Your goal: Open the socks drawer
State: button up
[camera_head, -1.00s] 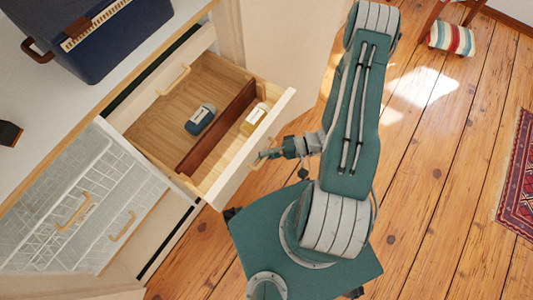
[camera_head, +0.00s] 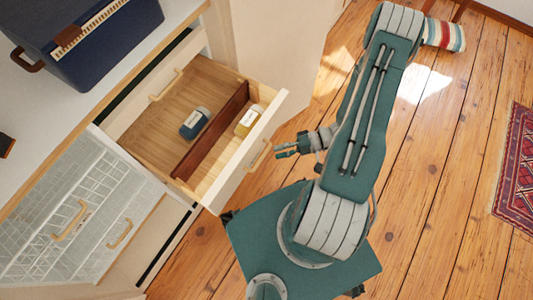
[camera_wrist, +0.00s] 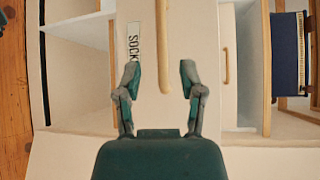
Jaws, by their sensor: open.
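The drawer (camera_head: 257,152) stands pulled out from the cabinet, with its inside in plain view in the head view. A label reading "SOCK" (camera_wrist: 134,45), partly cut off from sight, is on its front in the wrist view. The drawer's wooden handle (camera_head: 260,156) also shows in the wrist view (camera_wrist: 162,50).
Other handles (camera_head: 70,220) are on white wire-patterned fronts at the lower left. A dark blue case (camera_head: 90,40) sits on the cabinet top. A striped cushion (camera_head: 445,35) lies at the back right, a red rug (camera_head: 515,180) at the right. Wooden floor lies open around my base.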

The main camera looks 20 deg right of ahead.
jog(key=v, duration=0.6)
dwell(0.3)
jog(key=w+a+r+n+g+h, duration=0.25)
jog(key=r+h, duration=0.25)
jog(key=r, duration=0.5)
jog(key=w+a+r+n+g+h, duration=0.1)
jog(key=r+n+g+h, duration=0.15)
jog(key=r+h, duration=0.45)
jog(key=s+a+r+t+h, duration=0.2)
jog(key=a+r+t, duration=0.1)
jog(key=r, duration=0.6)
jog(key=s+a+r+m+t+h, duration=0.1)
jog(key=s+a+r+t+h, duration=0.1)
jog(key=r, duration=0.8)
jog(key=a+t, duration=0.1)
jog(key=t, duration=0.1)
jog(key=shift+s+a+t, duration=0.3)
jog(key=shift+a+t, duration=0.1)
